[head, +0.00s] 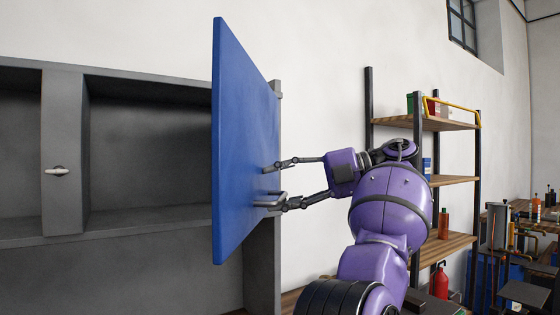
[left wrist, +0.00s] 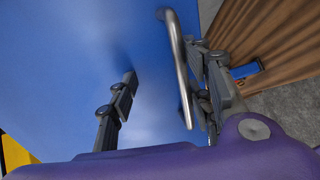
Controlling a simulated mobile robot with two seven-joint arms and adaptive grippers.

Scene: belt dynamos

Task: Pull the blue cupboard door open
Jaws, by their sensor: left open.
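The blue cupboard door (head: 235,130) stands swung well out from the grey cupboard (head: 62,120), whose empty compartment behind it shows. The door's metal handle (left wrist: 178,65) is a bar on its outer face. My left gripper (head: 266,187) is at that face, its two fingers spread. In the left wrist view the handle lies between the open fingers, closer to the right one. I cannot tell if a finger touches it. My right gripper is not in view.
A small pale knob (head: 59,171) sits on the cupboard's upright. To the right stands a shelf rack (head: 448,181) with wooden boards and containers. Farther right is a cluttered bench. Plain wall lies between door and rack.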

